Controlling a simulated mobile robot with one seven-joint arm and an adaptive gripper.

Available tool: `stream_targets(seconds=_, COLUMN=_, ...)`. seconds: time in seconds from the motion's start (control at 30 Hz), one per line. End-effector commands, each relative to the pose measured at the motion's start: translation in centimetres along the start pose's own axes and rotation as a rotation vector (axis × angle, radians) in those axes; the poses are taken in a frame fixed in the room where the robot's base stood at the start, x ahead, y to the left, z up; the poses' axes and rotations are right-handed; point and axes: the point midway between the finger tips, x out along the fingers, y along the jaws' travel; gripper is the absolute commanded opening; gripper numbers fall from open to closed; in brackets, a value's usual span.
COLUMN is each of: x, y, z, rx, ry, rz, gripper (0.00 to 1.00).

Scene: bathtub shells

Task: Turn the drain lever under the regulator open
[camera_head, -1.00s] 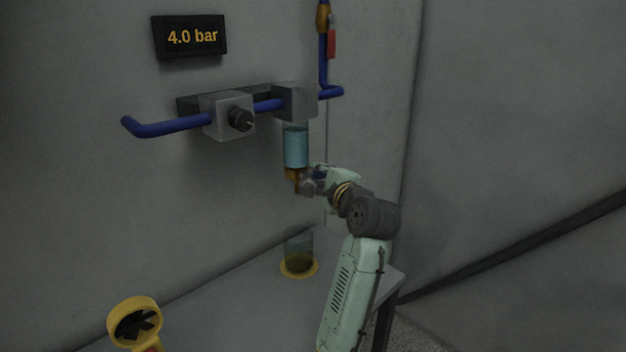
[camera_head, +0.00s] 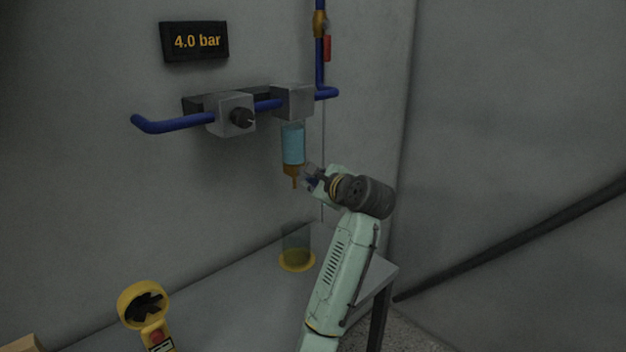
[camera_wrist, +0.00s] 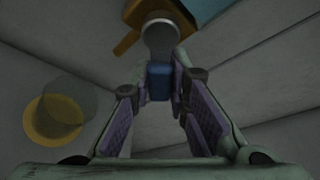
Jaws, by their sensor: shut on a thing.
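The drain lever shows in the wrist view as a grey stem with a blue end (camera_wrist: 159,82), between my fingertips. It joins a brass drain fitting (camera_head: 294,172) under a light-blue bowl (camera_head: 293,143). The bowl hangs below a grey block (camera_head: 293,102) on the blue pipe. My gripper (camera_head: 311,180) is at the right side of the fitting, shut on the lever's blue end. In the wrist view my gripper (camera_wrist: 159,95) has a finger on each side of that end. The lever's exact angle is hard to tell in the head view.
A clear cup (camera_head: 297,240) on a yellow base (camera_head: 297,262) stands on the grey bench below the drain. A second grey block with a black knob (camera_head: 241,118) is on the left. A display (camera_head: 194,41) reads 4.0 bar. A yellow ring-shaped device (camera_head: 143,303) is at front left.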

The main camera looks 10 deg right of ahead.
Motion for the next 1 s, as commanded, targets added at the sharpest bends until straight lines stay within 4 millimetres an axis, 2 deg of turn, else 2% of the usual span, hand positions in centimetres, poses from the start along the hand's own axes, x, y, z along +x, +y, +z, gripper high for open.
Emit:
stream_targets(seconds=0.4, x=0.0, y=-0.01, z=-0.04, rx=0.005, ry=0.001, rz=0.001, gripper=0.0)
stream_targets(seconds=0.43, x=0.0, y=-0.01, z=-0.04, rx=0.005, ry=0.001, rz=0.001, gripper=0.17)
stream_targets(seconds=0.7, x=0.0, y=-0.01, z=-0.03, rx=0.005, ry=0.001, rz=0.001, gripper=0.35)
stream_targets(seconds=1.0, x=-0.05, y=-0.02, z=-0.01, rx=0.004, ry=0.001, rz=0.001, gripper=0.37)
